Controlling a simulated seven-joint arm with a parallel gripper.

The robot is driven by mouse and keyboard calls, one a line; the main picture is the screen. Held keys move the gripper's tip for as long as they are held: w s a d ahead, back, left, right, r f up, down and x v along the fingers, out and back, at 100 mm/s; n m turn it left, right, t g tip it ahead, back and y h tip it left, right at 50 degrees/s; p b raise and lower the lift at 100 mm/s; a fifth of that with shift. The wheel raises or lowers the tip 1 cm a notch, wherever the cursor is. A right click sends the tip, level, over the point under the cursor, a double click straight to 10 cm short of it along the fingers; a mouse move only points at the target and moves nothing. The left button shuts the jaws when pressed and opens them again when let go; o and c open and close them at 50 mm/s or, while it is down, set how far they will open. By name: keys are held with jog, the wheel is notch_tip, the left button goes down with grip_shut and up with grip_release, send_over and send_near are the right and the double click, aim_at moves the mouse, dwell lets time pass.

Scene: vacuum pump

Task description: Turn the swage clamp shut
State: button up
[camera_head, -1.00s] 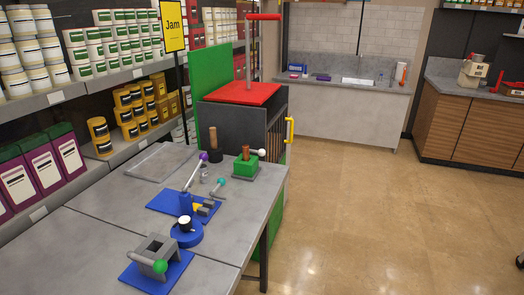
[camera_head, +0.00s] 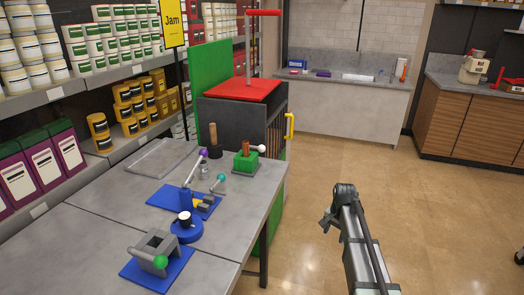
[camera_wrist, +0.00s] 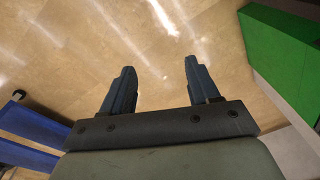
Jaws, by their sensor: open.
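Several small fixtures stand on the grey table, and I cannot tell for certain which is the swage clamp. A grey block with a green ball (camera_head: 160,262) sits on a blue plate at the front. Behind it, a blue fixture (camera_head: 185,200) carries a tilted lever with a purple knob (camera_head: 203,153), and a teal-knobbed lever (camera_head: 221,177) stands beside it. A green block (camera_head: 245,161) has a lever with a white knob. My gripper (camera_wrist: 158,68) is open and empty in the wrist view, over the floor. In the head view my arm is right of the table, apart from the fixtures.
The grey table (camera_head: 88,228) has bare space at its left front. A dark cabinet with a red top (camera_head: 243,90) and yellow handle (camera_head: 290,126) stands at its far end. Stocked shelves line the left. The tiled floor (camera_head: 440,220) at right is clear.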

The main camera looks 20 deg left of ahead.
jog(key=w+a+r+m, duration=0.2)
jog(key=w+a+r, duration=0.7)
jog(key=a+r, duration=0.3)
notch_tip(320, 180, up, 24)
jog(key=m, duration=0.4)
send_over(255, 147)
jog(key=s+d, duration=0.2)
jog(key=d, duration=0.2)
jog(key=shift+t+y, duration=0.4)
jog(key=f, duration=0.4)
jog(key=w+f, duration=0.1)
jog(key=f, duration=0.3)
jog(key=w+a+f, duration=0.1)
jog(key=f, duration=0.4)
jog(key=shift+w, duration=0.1)
grip_shut()
